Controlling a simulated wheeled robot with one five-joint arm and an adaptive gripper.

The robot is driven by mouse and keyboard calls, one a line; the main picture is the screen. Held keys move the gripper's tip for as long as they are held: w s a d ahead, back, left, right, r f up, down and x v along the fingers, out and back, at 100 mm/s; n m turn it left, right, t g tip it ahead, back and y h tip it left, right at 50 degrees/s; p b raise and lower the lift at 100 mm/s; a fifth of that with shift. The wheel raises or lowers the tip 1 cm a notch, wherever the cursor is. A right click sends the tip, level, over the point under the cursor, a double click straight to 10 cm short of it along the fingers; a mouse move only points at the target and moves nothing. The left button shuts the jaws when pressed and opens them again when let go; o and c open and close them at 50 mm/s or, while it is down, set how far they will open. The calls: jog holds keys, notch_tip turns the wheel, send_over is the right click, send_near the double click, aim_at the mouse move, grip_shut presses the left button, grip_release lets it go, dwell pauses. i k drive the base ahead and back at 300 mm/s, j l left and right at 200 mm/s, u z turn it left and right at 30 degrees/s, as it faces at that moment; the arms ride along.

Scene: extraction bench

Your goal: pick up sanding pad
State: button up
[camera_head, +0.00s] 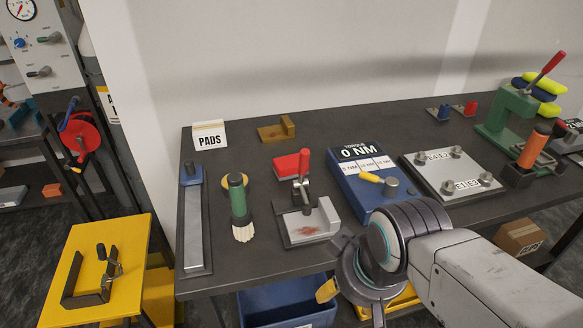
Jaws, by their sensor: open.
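No thing in view is plainly marked as a single sanding pad. A small white box labelled PADS (209,136), with a tan top, stands at the back left of the dark bench. My gripper (335,266) is at the bench's front edge, in front of a clamp fixture (305,222) that bears a metal plate with a rusty patch. The gripper is open, and nothing shows between its fingers. It is well apart from the PADS box, nearer and to the right. My wrist and arm hide part of the front edge.
On the bench (230,268) are a green-handled brush (238,205), a red block (286,166), a brown angled block (277,131), a blue torque box (369,185), a bolted plate (452,172) and a green press (507,110). A blue bin (285,303) sits below. A yellow stand (90,262) is left.

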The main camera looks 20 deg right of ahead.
aim_at(285, 168)
jog(key=i+u, duration=0.1)
jog(key=u, duration=0.85)
jog(key=i+l+u, duration=0.1)
jog(key=u, duration=0.4)
jog(key=l+u, duration=0.1)
jog(key=u, duration=0.35)
jog(key=i+l+u, duration=0.1)
jog(key=u, duration=0.4)
jog(key=l+u, duration=0.15)
jog(key=u, duration=0.3)
